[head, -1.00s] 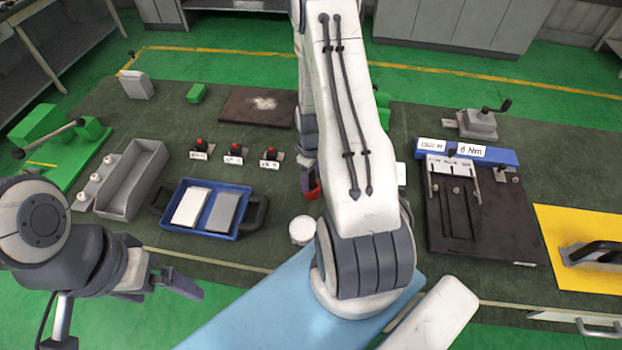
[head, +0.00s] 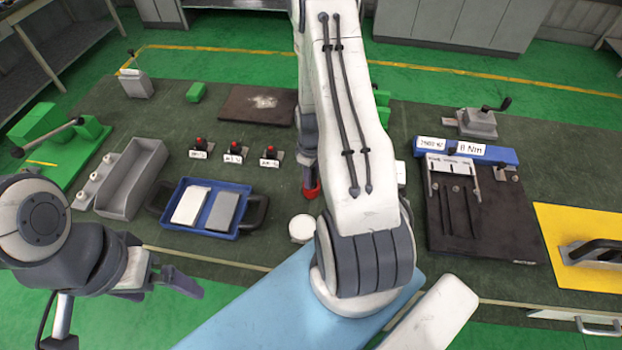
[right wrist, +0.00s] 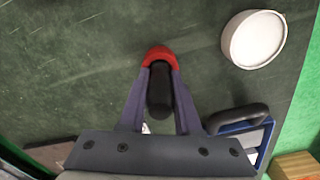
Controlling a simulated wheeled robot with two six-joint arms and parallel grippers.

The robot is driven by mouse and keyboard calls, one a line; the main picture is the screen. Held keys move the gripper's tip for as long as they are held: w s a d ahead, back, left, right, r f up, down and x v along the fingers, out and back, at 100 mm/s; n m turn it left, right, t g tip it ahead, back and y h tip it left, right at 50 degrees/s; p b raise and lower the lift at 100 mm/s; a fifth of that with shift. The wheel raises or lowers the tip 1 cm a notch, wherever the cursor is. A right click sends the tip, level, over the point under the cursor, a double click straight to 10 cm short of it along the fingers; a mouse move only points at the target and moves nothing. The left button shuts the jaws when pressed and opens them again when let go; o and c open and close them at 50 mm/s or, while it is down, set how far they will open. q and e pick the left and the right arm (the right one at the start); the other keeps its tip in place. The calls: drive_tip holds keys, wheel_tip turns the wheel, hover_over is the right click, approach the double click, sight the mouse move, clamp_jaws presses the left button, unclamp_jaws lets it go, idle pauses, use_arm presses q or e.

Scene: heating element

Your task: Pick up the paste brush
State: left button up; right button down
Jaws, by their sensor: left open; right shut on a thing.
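The paste brush (right wrist: 160,95) appears as a dark shaft with a red end in the right wrist view. My right gripper (right wrist: 160,70) is shut on it, with the shaft between the fingers and the red end at the fingertips. In the head view my right arm hides most of this gripper, and only the red end (head: 311,190) shows beside the arm. My left gripper (head: 172,290) is open and empty at the front left, near the table's front edge.
A round white-topped pot (head: 301,228) stands just in front of the red end. A blue tray (head: 208,232) with two plates and a grey bin (head: 130,192) are to the left. A dark fixture (head: 485,220) is at right. Green mat between them is partly clear.

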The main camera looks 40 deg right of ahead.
drive_tip(key=r, duration=0.1)
drive_tip(key=r+b, duration=0.1)
drive_tip(key=r, duration=0.1)
drive_tip(key=shift+s+d+r, duration=0.1)
drive_tip(key=shift+d+r, duration=0.2)
drive_tip(key=shift+r, duration=0.05)
drive_tip(key=s+d+r+b, duration=0.3)
drive_tip(key=s+d+r, duration=0.2)
drive_tip(key=d, duration=0.4)
drive_tip(key=shift+s+d+r, duration=0.2)
drive_tip(key=shift+d+r, duration=0.15)
drive_tip(key=shift+r, duration=0.55)
idle(0.9)
